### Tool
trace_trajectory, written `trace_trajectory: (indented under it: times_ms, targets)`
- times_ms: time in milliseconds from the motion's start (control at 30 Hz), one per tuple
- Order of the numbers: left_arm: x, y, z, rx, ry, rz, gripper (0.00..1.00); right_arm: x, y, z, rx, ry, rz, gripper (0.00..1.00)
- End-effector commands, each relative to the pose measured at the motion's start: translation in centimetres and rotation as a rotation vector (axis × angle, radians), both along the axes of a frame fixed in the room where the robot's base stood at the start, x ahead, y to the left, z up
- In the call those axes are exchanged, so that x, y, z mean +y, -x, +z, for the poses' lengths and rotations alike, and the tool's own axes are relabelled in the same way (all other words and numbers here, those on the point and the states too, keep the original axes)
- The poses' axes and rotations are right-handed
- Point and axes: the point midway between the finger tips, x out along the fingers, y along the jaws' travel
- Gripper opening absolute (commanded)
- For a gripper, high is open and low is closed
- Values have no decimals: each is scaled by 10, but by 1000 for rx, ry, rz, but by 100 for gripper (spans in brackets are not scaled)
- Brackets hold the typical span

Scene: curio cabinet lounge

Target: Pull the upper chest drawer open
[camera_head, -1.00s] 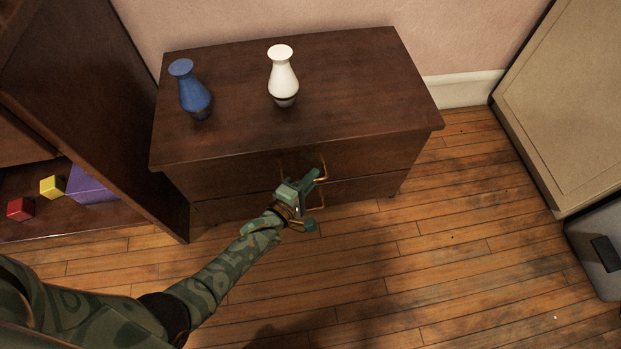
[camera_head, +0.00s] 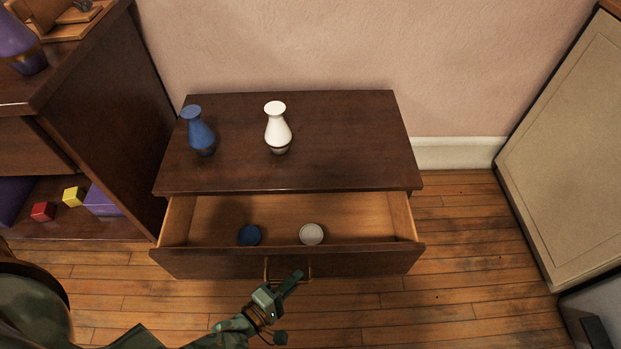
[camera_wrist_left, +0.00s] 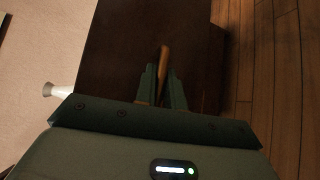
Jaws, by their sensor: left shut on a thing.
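The upper drawer (camera_head: 350,262) of the dark wooden chest (camera_head: 340,165) stands pulled out, its pale wood inside showing. A blue round lid-like piece (camera_head: 249,235) and a white one (camera_head: 311,234) lie in it. My left gripper (camera_head: 279,287) is at the drawer front, shut on its brass handle (camera_head: 306,268). In the left wrist view the fingers (camera_wrist_left: 162,85) close around a brass-coloured bar (camera_wrist_left: 164,60). The fingers partly hide the handle. My right gripper is not in view.
A blue vase (camera_head: 200,134) and a white vase (camera_head: 277,130) stand upright on the chest top. A dark cabinet (camera_head: 105,110) stands close on the left, with a red cube (camera_head: 43,211) and a yellow cube (camera_head: 74,196) on its low shelf. Wooden floor (camera_head: 470,250) is clear at right.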

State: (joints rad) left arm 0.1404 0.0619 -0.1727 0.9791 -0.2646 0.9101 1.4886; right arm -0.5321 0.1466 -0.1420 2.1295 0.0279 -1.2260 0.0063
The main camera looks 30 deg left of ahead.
Motion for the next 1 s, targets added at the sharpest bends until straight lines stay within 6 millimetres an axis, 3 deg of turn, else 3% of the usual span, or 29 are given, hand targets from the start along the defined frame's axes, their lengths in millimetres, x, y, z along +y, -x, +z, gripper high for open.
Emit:
trace_trajectory:
  times_ms: [200, 400, 933, 1000]
  targets:
    - [-16, 37, -1, 4, -1, 0, 0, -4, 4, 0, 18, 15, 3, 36]
    - [-28, 55, -1, 3, -1, 1, 0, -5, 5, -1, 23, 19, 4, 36]
    - [-34, 62, -1, 3, -2, 0, 0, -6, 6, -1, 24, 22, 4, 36]
    - [-34, 62, -1, 3, -2, 0, 25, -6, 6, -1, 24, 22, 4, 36]
